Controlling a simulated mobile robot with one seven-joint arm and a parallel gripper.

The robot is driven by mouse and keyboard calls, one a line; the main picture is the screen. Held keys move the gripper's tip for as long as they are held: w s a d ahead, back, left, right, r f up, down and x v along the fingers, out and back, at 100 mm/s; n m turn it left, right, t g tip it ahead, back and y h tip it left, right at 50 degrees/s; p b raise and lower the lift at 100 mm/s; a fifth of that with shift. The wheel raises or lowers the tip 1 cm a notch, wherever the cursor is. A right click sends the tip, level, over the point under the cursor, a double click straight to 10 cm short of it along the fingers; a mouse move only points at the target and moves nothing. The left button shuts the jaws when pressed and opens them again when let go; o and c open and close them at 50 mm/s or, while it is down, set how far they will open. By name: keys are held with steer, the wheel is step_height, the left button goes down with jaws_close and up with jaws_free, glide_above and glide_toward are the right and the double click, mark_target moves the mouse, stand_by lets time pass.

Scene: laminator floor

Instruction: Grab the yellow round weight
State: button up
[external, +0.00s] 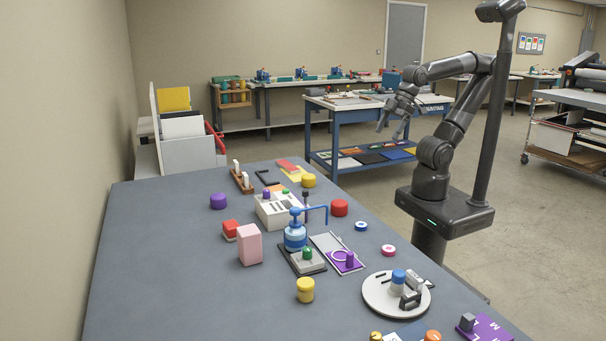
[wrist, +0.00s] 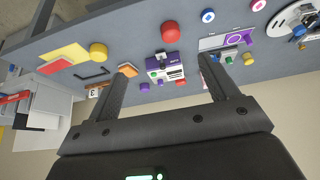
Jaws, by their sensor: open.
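A yellow round weight (external: 308,180) sits on the grey table near its far end, beside a flat yellow and red piece. It also shows in the wrist view (wrist: 98,52), left of my fingers. A second yellow round thing, a lidded pot (external: 305,289), stands nearer the front and shows small at right in the wrist view (wrist: 247,59). My gripper (external: 390,128) is raised off the table's right side, well apart from the weight. In the wrist view my gripper (wrist: 168,66) is open, with nothing between its fingers.
A red round weight (external: 339,207) and a purple one (external: 218,200) stand nearby. The table's left side (external: 150,270) is clear.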

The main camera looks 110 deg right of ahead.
steer(key=m+g+h, duration=0.2)
steer(key=m+h, duration=0.1)
steer(key=m, duration=0.6)
glide_toward(310, 175)
steer(key=w, duration=0.1)
steer(key=x, duration=0.5)
steer(key=shift+a+f, duration=0.2)
steer(key=shift+f, duration=0.3)
steer(key=shift+s+d+x, duration=0.1)
steer(key=shift+d+x, duration=0.05)
steer(key=shift+x, duration=1.15)
steer(key=shift+s+d+x, duration=0.1)
steer(key=shift+s+x, duration=0.05)
steer(key=shift+x, duration=1.15)
steer(key=shift+c, duration=0.3)
steer(key=c, duration=1.2)
